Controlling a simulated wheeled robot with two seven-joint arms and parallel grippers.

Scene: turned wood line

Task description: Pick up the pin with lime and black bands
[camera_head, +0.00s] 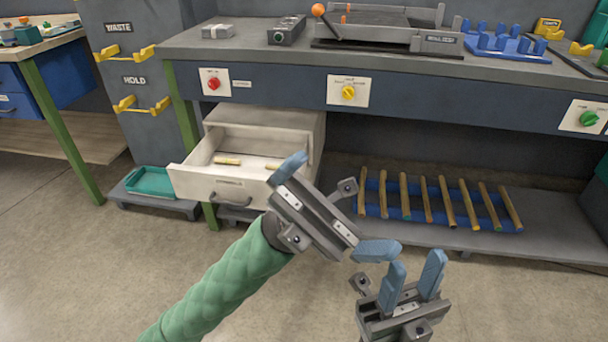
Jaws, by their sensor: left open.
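No lime and black bands can be made out on any pin at this size. Two short wooden pins lie in the open cream drawer (188,187): a left pin (228,161) and a right pin (272,167). Several longer wooden rods, one of them a rod (447,203), lie side by side on a blue rack on the low shelf. My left gripper (331,209) is open and empty, in front of the drawer's right side and the shelf. My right gripper (411,280) has its fingers apart and is empty, lower and to the right, in front of the shelf edge.
The drawer sticks out under the workbench (262,63). A teal tray (150,182) sits on a low platform left of it. A grey cabinet (135,80) labelled WASTE and HOLD stands behind. A blue rack (515,227) holds the rods. The floor in front is clear.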

